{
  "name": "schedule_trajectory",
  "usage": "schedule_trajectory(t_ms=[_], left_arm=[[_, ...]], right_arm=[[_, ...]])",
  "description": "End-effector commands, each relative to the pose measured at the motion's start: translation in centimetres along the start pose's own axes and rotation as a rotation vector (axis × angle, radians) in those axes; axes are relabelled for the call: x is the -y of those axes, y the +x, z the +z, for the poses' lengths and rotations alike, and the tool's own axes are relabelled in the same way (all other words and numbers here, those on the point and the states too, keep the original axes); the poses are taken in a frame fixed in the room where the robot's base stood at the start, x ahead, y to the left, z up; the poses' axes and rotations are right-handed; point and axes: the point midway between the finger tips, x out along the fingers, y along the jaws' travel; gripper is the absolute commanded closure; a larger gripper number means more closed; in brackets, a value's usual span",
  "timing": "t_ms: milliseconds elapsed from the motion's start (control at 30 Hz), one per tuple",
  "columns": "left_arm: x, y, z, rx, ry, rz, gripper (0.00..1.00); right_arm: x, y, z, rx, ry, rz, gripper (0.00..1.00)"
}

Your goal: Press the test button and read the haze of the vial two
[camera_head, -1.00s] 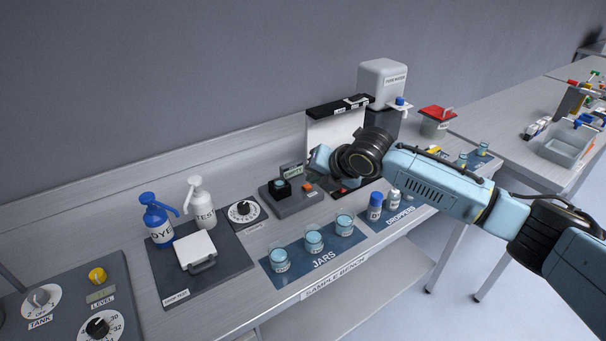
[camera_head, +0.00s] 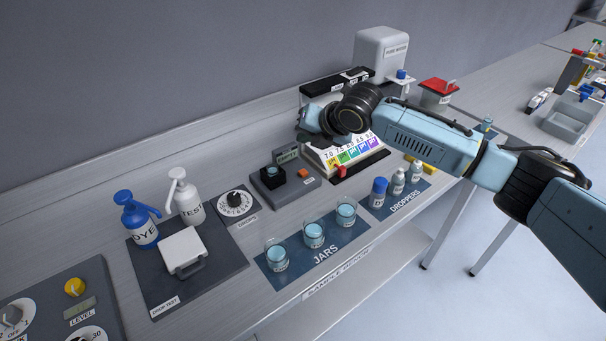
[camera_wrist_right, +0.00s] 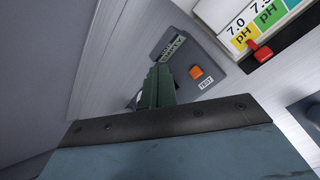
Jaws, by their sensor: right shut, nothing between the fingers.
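The grey meter (camera_head: 309,186) stands on the bench with an orange button (camera_head: 303,173), a small display (camera_head: 287,155) that seems to read EMPTY, and a black well (camera_head: 271,178) with a pale blue top in it. In the right wrist view the orange button (camera_wrist_right: 196,72) sits beside a TEST label (camera_wrist_right: 206,83), and the display (camera_wrist_right: 172,47) is seen at a slant. My right gripper (camera_head: 303,134) is shut and empty, above and behind the meter's right side. In the wrist view its dark green fingers (camera_wrist_right: 158,85) hide the well. My left gripper is out of view.
A pH colour scale (camera_head: 350,153) with a red slider (camera_head: 341,171) stands just right of the meter. Three jars (camera_head: 314,235) stand in front, dropper bottles (camera_head: 379,192) to the right. A black dial (camera_head: 236,202) and two pump bottles (camera_head: 188,200) are left.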

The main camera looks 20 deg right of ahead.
Motion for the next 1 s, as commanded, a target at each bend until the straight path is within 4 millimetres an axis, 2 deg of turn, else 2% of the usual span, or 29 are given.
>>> schedule_trajectory(t_ms=[33,133,467,700,1000], left_arm=[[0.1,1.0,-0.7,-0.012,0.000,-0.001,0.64],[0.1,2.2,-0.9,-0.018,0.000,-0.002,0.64],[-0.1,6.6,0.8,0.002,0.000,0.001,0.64],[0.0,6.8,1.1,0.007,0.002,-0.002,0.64],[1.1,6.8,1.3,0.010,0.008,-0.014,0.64]], right_arm=[[0.5,0.6,-0.4,0.000,0.000,0.000,1.00],[1.0,1.3,-1.0,0.000,0.000,0.000,1.00],[2.8,3.8,-2.8,0.000,0.000,0.000,1.00],[3.8,5.2,-3.7,0.000,0.001,-0.001,1.00],[3.9,5.4,-3.9,0.000,0.001,0.000,1.00]])
